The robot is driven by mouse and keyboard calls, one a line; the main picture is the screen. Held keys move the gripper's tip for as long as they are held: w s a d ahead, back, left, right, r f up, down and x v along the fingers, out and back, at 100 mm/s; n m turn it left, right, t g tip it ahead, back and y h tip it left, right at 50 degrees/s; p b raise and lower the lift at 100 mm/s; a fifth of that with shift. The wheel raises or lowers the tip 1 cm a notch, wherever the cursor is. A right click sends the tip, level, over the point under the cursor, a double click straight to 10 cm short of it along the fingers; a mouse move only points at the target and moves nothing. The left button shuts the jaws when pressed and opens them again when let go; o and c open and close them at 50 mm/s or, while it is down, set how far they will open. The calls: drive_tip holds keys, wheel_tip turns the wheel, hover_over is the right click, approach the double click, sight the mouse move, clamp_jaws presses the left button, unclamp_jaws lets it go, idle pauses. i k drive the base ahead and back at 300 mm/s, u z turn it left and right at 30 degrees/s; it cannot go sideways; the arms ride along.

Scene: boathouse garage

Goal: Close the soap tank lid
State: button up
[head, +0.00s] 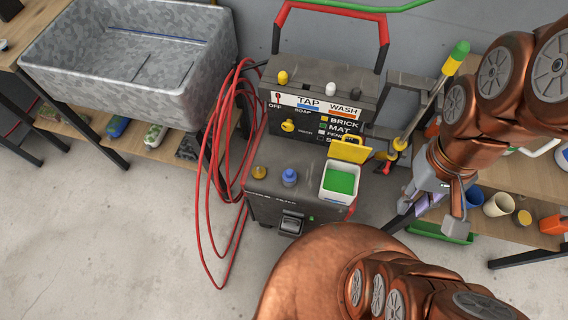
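The soap tank (338,197) is a small white square container with green liquid, on the front right of a dark grey washer machine (272,212). Its yellow lid (349,149) is hinged at the back and stands up, open, leaving the green liquid showing. My gripper (433,219) is to the right of the tank, apart from it, with its grey fingers pointing down. The fingers look spread with nothing between them, though the table behind partly confuses their outline.
A yellow-and-green spray wand (429,105) stands just right of the lid. Blue (289,177) and yellow (259,172) caps sit left of the tank. A red hose (207,190) hangs on the machine's left. A wooden bench (500,180) with cups stands at right.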

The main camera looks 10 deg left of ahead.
sight(343, 150)
drive_tip(key=u, duration=0.6)
drive_tip(key=k, duration=0.5)
drive_tip(key=u, duration=1.75)
drive_tip(key=i, duration=1.2)
drive_tip(key=z, duration=1.9)
